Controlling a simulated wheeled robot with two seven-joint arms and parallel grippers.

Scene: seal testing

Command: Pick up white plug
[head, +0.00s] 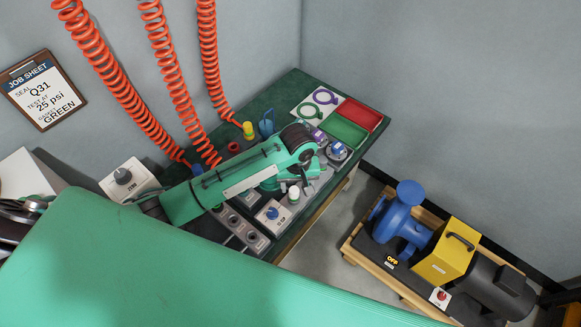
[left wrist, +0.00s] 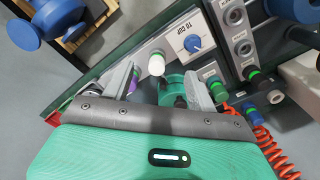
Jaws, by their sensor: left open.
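My right gripper is not in view.
A purple plug (left wrist: 134,80) is close behind one finger. A socket panel (left wrist: 238,35) lies near the box. Red and green trays (head: 347,131) lie at the far bench end. Orange coiled hoses (head: 165,65) hang over the bench. A blue pump (head: 402,222) sits on a pallet to the right.

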